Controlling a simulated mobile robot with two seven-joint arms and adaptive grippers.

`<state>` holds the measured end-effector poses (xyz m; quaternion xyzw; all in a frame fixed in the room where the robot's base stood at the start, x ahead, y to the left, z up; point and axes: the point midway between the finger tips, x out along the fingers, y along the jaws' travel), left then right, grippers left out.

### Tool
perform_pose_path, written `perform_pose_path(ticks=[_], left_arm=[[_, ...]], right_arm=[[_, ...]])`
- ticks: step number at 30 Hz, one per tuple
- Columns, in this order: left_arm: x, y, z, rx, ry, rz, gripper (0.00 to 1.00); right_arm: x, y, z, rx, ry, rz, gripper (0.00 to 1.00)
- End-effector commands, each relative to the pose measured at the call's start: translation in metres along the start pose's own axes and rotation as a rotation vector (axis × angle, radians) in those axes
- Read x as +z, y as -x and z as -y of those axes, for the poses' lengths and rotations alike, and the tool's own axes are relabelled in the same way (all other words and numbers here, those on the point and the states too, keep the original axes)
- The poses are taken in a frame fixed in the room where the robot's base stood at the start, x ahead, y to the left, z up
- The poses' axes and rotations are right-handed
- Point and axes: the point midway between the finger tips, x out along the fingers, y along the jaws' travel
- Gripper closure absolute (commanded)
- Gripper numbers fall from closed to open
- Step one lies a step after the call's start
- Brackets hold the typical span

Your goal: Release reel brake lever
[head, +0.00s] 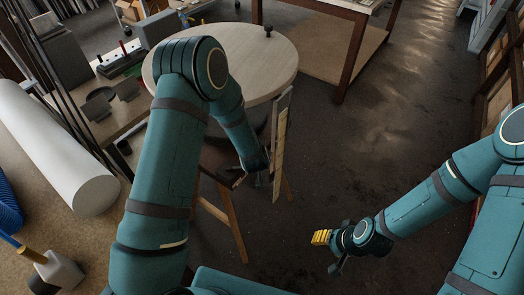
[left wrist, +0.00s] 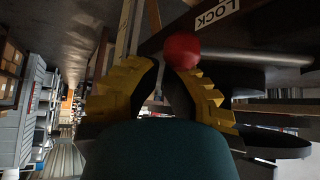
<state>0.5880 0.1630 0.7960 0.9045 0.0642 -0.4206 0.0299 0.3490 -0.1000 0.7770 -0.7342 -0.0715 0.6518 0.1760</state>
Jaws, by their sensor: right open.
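The red ball knob (left wrist: 182,50) of the brake lever shows in the left wrist view, just past the right-hand finger and close to the fingertips. A white label reading LOCK (left wrist: 215,13) sits on a dark bar beside it. My left gripper (left wrist: 166,75) has yellow stepped fingers that stand apart, with no object clearly held; whether a finger touches the knob cannot be told. In the head view my left arm reaches down beside the round wooden top, and the knob is hidden there. My right gripper (head: 329,251) is open and empty above the floor at lower right.
A round wooden top (head: 255,60) stands beyond my left arm, with a wooden leg (head: 232,215) below. A bench with a white roll (head: 75,165) is at left. A wooden-legged table (head: 350,50) stands at the back. The dark floor at right is clear.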

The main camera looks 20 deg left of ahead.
Motion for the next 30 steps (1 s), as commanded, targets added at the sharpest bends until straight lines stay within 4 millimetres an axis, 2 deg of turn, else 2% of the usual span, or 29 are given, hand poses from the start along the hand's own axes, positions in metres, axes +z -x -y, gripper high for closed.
perform_pose_path(ticks=[17,23,30], left_arm=[[0.004,0.003,-0.001,0.013,-0.015,-0.001,1.0],[0.012,0.007,-0.004,0.063,-0.074,0.0,1.0],[0.029,0.019,-0.008,0.183,-0.216,-0.001,1.0]], right_arm=[[0.001,-0.003,-0.001,0.0,0.0,0.002,0.53],[0.004,-0.012,-0.004,-0.001,0.003,0.009,0.53],[0.006,-0.032,-0.012,-0.001,0.005,0.01,0.53]])
